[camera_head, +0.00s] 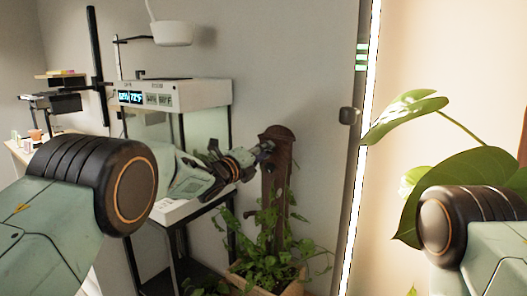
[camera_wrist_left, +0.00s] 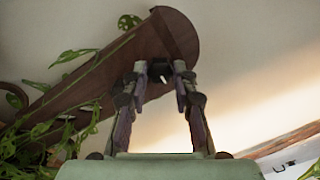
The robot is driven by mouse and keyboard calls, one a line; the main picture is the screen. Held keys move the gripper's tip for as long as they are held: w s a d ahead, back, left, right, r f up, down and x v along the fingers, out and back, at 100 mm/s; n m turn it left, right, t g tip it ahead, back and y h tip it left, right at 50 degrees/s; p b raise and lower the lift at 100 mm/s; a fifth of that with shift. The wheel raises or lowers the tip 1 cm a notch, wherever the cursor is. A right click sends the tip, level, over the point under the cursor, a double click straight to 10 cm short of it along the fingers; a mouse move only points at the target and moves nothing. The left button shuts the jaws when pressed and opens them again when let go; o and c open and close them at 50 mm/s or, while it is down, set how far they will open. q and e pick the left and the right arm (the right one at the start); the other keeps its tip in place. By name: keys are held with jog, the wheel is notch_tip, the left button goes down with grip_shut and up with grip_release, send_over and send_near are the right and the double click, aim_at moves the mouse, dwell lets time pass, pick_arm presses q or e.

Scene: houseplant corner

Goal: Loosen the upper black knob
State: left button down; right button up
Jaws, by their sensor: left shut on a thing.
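A dark brown wooden post (camera_head: 278,134) with a rounded top stands in the planter right of the white tank. It also crosses the left wrist view (camera_wrist_left: 150,42) at a slant. My left gripper (camera_head: 264,150) reaches the upper part of this post from the left. In the left wrist view the two fingertips (camera_wrist_left: 160,72) are close together in front of the post, with a small dark and pale piece between them. I take this piece to be the upper black knob (camera_wrist_left: 160,68); the fingers hide most of it. My right arm shows at the lower right; its gripper is out of view.
A planter (camera_head: 262,283) with leafy vines stands at the post's foot. A white-topped tank (camera_head: 180,95) on a black stand is left of it. Large leaves (camera_head: 412,115) hang near my right arm.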

pick_arm(q)
jog(key=shift+s+d+f+n+t+y+p, duration=0.3)
jog(key=shift+n+p, duration=1.35)
jog(key=shift+n, duration=3.15)
jog(key=shift+w+a+r+n+t+y+p, duration=0.15)
jog(key=shift+n+y+p, duration=0.35)
jog(key=shift+n+p, duration=2.7)
jog(key=n+b, duration=0.3)
jog(key=shift+n, duration=0.3)
jog(key=c, duration=1.1)
grip_release()
jog(key=shift+o, duration=0.2)
jog(key=v, duration=1.2)
